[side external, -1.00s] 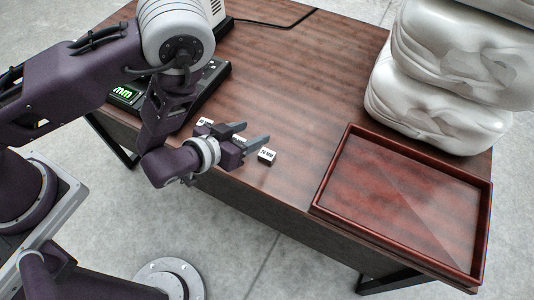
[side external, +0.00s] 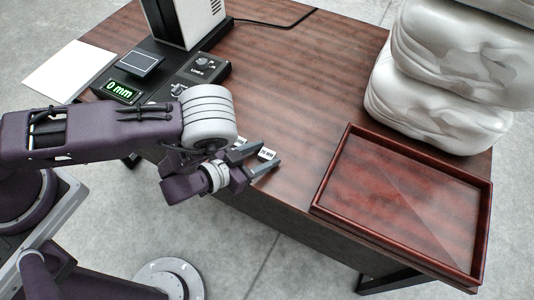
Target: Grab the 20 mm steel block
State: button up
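A small dark block with a white label (side external: 267,153) stands on the wooden table near its front edge. The label seems to read 20 mm, but it is tiny. My gripper (side external: 269,153) is low over the table with its two fingers spread, one on each side of this block. A gap seems to show between fingers and block, so it looks open and not clamped. Another white label (side external: 240,142) shows just behind the upper finger; most of that block is hidden by my arm.
A measuring device (side external: 122,91) reading 0 mm stands at the table's back left, beside a white sheet (side external: 68,69). An empty red-brown tray (side external: 330,192) lies on the right. White wrapped sacks (side external: 430,110) are stacked behind it. The table's middle is clear.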

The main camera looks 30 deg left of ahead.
grip_shut()
jog(key=shift+r, duration=0.1)
